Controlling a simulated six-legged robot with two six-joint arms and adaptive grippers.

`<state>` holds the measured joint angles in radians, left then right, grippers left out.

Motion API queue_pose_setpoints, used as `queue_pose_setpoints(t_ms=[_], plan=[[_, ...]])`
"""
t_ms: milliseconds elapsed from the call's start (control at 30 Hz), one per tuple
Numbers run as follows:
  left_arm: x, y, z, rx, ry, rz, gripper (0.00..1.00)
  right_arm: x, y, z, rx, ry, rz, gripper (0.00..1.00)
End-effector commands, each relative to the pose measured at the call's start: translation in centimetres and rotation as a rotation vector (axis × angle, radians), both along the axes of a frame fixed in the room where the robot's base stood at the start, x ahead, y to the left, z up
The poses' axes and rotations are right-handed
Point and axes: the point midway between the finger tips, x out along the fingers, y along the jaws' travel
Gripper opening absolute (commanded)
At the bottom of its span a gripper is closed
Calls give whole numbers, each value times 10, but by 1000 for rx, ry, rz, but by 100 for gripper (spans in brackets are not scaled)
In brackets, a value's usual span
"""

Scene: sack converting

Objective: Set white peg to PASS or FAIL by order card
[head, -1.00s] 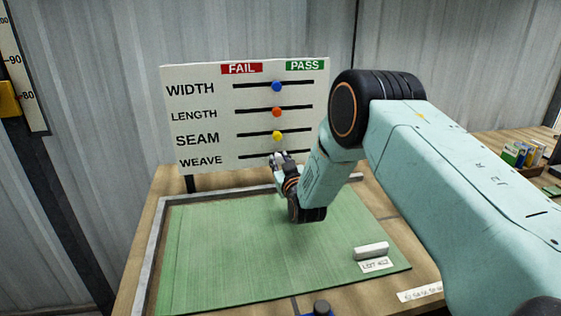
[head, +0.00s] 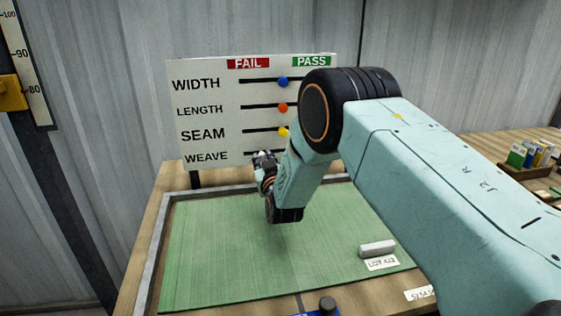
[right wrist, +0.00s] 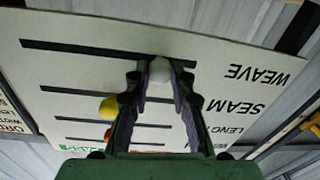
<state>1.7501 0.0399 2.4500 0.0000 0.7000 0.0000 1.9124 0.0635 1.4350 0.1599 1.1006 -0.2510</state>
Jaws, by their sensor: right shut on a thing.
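A white board (head: 215,122) carries rows WIDTH, LENGTH, SEAM and WEAVE under a red FAIL label (head: 248,63) and a green PASS label (head: 311,62). My right gripper (head: 262,155) is at the WEAVE row. In the right wrist view, its fingers are shut around the white peg (right wrist: 158,66) in the WEAVE slot. The peg is toward the slot's WEAVE-label end, the FAIL side. My left gripper is not seen.
The blue peg (head: 283,82), orange peg (head: 283,107) and yellow peg (head: 282,132) sit mid-slot above. A green mat (head: 220,255) lies below with a pale block (head: 377,249) and lot card (head: 382,263). A rack of small boxes (head: 530,165) stands right.

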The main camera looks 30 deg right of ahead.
Motion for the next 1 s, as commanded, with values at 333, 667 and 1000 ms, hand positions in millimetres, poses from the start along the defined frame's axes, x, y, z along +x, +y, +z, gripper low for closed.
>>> queue_pose_setpoints(t_ms=[333,667,1000], plan=[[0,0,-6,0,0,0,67,9,29,4,-1,-8,0,0],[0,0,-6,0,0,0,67,8,29,4,-2,-8,2,34],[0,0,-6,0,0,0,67,8,28,1,-1,-3,0,47]])
